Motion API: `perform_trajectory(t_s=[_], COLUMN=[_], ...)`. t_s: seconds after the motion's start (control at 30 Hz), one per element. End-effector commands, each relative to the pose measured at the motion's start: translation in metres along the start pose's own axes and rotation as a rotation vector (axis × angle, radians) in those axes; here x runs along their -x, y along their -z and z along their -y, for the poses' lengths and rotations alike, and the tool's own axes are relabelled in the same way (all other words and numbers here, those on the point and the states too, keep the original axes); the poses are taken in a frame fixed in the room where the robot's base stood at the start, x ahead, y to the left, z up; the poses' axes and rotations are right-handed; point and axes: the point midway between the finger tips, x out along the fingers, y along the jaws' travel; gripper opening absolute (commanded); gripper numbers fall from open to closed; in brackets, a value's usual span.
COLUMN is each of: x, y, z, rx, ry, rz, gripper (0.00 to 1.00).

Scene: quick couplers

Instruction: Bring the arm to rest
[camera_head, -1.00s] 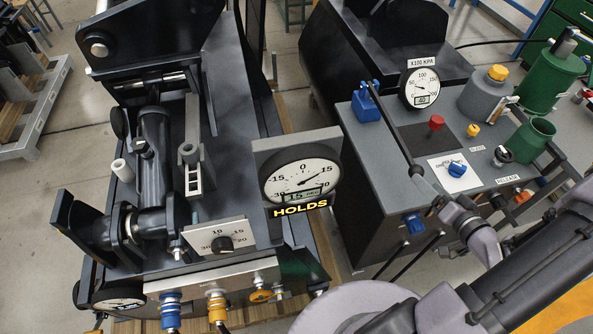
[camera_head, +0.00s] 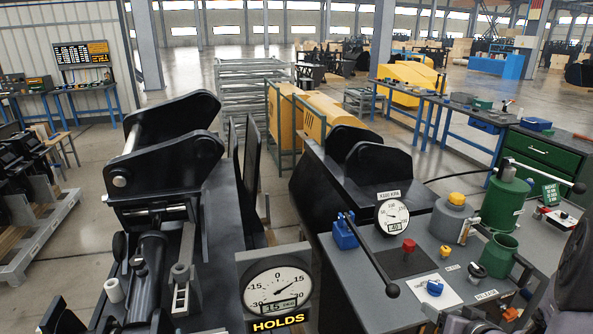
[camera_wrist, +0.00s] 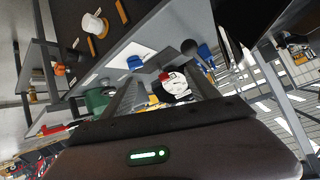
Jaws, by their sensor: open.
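My arm (camera_head: 577,265) shows only in part at the right edge of the head view, in front of the grey bench. My gripper is not clearly seen there. In the wrist view my gripper (camera_wrist: 160,78) is open, with its two grey fingers apart and nothing between them. Beyond the fingers, the wrist view shows the bench, tilted, with its white round gauge (camera_wrist: 174,84) and a blue knob (camera_wrist: 135,62). The gap between fingers and bench is hard to judge.
The grey bench (camera_head: 420,312) carries a pressure gauge (camera_head: 392,214), a long black lever (camera_head: 368,255), a red knob (camera_head: 408,245) and green canisters (camera_head: 505,195). The black coupler rig (camera_head: 215,240) with its dial (camera_head: 277,290) stands left. Open floor (camera_head: 95,215) lies further left.

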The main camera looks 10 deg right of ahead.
Motion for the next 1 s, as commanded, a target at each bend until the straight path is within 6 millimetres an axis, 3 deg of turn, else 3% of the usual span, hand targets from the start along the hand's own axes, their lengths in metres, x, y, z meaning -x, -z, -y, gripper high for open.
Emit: perform_trajectory(t_s=[0.17, 0.27, 0.3, 0.37, 0.4, 0.5, 0.6, 0.73, 1.0], x=[0.03, 0.068, 0.09, 0.13, 0.156, 0.213, 0.255, 0.283, 0.286], y=[0.05, 0.067, 0.067, 0.055, 0.04, -0.001, -0.034, -0.056, -0.058], z=[0.041, 0.086, 0.111, 0.155, 0.183, 0.24, 0.275, 0.294, 0.296], rx=[0.069, 0.067, 0.055, 0.021, -0.003, -0.041, -0.053, -0.055, -0.057], ry=[-0.158, -0.228, -0.239, -0.22, -0.186, -0.069, 0.041, 0.114, 0.121], rz=[0.04, 0.082, 0.11, 0.174, 0.226, 0.359, 0.462, 0.531, 0.541], gripper=[0.69, 0.69, 0.69, 0.69, 0.69, 0.69, 0.69, 0.69, 0.69])
